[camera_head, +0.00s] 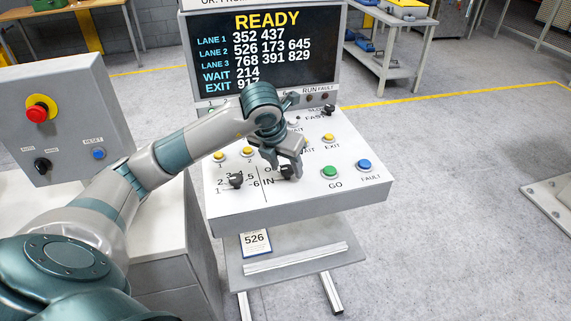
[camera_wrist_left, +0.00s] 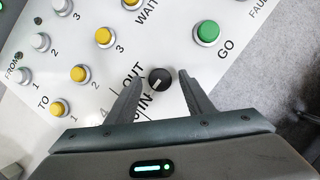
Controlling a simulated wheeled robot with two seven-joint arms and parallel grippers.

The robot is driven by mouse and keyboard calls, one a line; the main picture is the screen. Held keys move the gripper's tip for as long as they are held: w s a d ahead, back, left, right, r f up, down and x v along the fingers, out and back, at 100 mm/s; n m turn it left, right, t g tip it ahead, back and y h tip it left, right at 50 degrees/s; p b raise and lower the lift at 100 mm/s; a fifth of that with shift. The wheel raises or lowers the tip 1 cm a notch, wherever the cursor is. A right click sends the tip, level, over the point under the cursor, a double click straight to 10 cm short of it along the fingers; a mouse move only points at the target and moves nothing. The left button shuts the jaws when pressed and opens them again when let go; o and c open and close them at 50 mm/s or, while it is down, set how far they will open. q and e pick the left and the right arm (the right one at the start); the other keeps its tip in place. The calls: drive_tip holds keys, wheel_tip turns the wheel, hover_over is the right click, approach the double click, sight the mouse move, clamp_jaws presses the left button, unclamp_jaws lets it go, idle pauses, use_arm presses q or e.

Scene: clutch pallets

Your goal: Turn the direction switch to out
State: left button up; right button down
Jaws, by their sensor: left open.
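The direction switch is a small black knob (camera_wrist_left: 158,79) with OUT and IN printed beside it in the left wrist view. A white mark shows on its lower-left side, near the lettering. My left gripper (camera_wrist_left: 160,76) is open, with one finger on each side of the knob and a gap showing around it. In the head view the left gripper (camera_head: 287,158) hangs low over the panel, and the knob (camera_head: 287,172) shows partly below it. I cannot tell the exact height of the fingertips over the panel. My right gripper is not in view.
The white control panel (camera_head: 240,205) also carries another black selector (camera_head: 236,181), yellow buttons, a green GO button (camera_head: 330,172) and a blue FAULT button (camera_head: 364,165). A screen (camera_head: 262,50) reading READY stands behind. A grey box with a red emergency button (camera_head: 37,114) stands left.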

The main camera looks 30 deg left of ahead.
use_arm(q)
drive_tip(key=c, duration=1)
